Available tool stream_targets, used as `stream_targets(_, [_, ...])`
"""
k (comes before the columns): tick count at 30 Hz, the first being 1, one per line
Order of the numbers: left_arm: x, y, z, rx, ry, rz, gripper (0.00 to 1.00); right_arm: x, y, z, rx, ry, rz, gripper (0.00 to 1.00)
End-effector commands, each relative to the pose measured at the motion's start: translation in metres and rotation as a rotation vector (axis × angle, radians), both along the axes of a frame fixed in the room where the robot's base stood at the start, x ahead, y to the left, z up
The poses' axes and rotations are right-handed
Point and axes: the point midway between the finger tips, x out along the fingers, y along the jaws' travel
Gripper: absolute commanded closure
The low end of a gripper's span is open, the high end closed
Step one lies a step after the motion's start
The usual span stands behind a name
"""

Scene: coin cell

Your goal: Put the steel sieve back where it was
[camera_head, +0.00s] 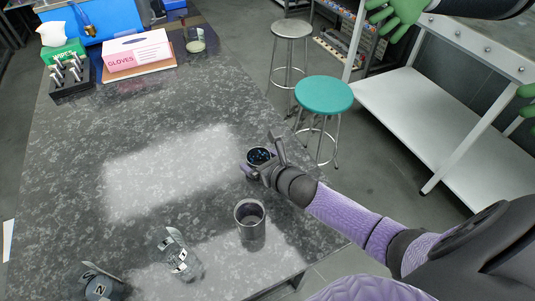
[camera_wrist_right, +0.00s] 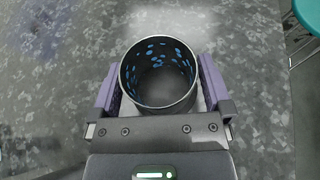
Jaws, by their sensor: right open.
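The steel sieve (camera_head: 257,157), a round dark cup with blue spots on its inner wall, stands on the grey speckled counter (camera_head: 75,160) near its right edge. In the right wrist view the sieve (camera_wrist_right: 158,104) is upright and open-topped. My right gripper (camera_head: 260,154) is open, with one purple finger on each side of the sieve. In the wrist view the gripper (camera_wrist_right: 160,88) straddles it; I cannot tell whether the fingers touch the wall. My left gripper is not in view.
A plain steel cup (camera_head: 250,230) stands just in front of the sieve. A clear vessel (camera_head: 181,258) and a dark lettered item (camera_head: 100,288) are at the front left. A glove box (camera_head: 138,52), tool rack (camera_head: 70,77) and beaker (camera_head: 195,42) are at the back. The counter's middle is clear.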

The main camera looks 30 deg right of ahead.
Motion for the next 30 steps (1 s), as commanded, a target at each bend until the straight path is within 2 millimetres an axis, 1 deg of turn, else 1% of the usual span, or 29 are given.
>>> stream_targets(5, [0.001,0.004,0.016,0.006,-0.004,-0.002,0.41,-0.032,-0.004,0.016,-0.002,0.004,0.003,0.00])
stream_targets(9, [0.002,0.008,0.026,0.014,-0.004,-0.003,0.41,-0.065,-0.009,0.029,0.000,0.004,0.002,0.00])
stream_targets(12, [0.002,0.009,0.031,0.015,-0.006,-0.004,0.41,-0.086,-0.012,0.037,-0.001,0.004,0.001,0.00])
stream_targets(15, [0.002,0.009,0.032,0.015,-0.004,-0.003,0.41,-0.100,-0.014,0.042,0.000,0.003,0.000,0.00])
stream_targets(20, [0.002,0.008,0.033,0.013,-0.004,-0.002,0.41,-0.109,-0.015,0.045,0.000,0.002,0.000,0.00])
stream_targets(30, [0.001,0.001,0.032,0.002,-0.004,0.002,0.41,-0.108,-0.015,0.045,0.000,0.001,0.000,0.00])
